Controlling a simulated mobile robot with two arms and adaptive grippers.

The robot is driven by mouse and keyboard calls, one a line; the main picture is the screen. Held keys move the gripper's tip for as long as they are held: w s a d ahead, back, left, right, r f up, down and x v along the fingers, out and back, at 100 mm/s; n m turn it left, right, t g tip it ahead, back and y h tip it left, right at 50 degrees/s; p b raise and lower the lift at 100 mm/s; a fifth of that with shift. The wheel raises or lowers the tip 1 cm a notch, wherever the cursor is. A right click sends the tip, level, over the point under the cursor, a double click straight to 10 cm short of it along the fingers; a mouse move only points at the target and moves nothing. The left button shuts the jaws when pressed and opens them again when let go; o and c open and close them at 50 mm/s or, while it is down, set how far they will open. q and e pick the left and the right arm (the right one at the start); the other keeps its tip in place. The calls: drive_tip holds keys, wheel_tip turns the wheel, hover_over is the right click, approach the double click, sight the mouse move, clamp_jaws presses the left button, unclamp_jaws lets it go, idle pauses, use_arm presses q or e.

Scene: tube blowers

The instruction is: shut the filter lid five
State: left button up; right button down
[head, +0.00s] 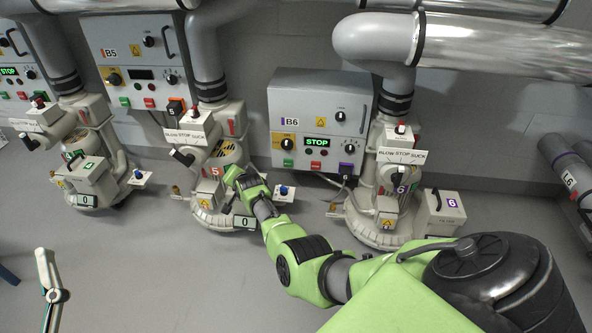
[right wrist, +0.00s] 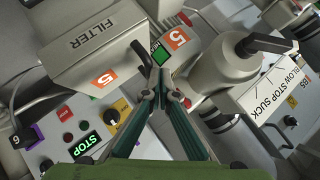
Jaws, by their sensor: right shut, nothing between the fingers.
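Blower five, with an orange 5, stands in the middle of the head view (head: 213,172). Its filter box (right wrist: 92,48), marked FILTER and an orange 5, fills the upper left of the right wrist view. A dark handle (right wrist: 140,52) sticks out at its right side. In the head view my gripper and forearm hide most of this box. I cannot tell how far the lid is open. My right gripper (right wrist: 160,88) is shut and empty, its tips just below a small green display (right wrist: 158,53) and beside the box. It also shows at blower five in the head view (head: 229,200).
Blower six (head: 392,190) stands to the right, with its own filter box (head: 440,213). Another blower (head: 92,175) stands to the left. Control box B6 (head: 318,115) hangs on the wall behind. The grey floor (head: 170,275) in front is largely clear.

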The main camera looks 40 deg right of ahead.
use_arm(q)
drive_tip(key=shift+s+r+t, duration=0.25)
drive_tip(key=shift+r+t, duration=0.05)
drive_tip(key=shift+r, duration=0.15)
use_arm(e)
drive_tip(key=shift+w, duration=0.1)
wheel_tip(320, 180, up, 2)
drive_tip(key=shift+d+p, duration=0.1)
drive_tip(key=shift+p, duration=1)
use_arm(q)
wheel_tip(320, 180, down, 19)
drive_tip(key=a+g+y+p, duration=0.2)
drive_tip(key=a+g+y, duration=0.1)
drive_tip(key=g, duration=0.7)
drive_tip(key=s+a+f+g+y+p, duration=0.1)
drive_tip(key=s+a+f+g+p, duration=0.1)
drive_tip(key=s+f+g, duration=0.3)
drive_tip(key=s+a+f+n+g+y+p, duration=0.1)
drive_tip(key=s+a+f+g+p, duration=0.2)
drive_tip(key=s+f, duration=0.3)
drive_tip(key=shift+s+a+f+g+y+p, duration=0.2)
drive_tip(key=shift+s+g+y+p, duration=0.5)
drive_tip(key=shift+s, duration=1.65)
use_arm(e)
drive_tip(key=s+a+r, duration=0.4)
drive_tip(key=s+r, duration=0.2)
drive_tip(key=r, duration=0.3)
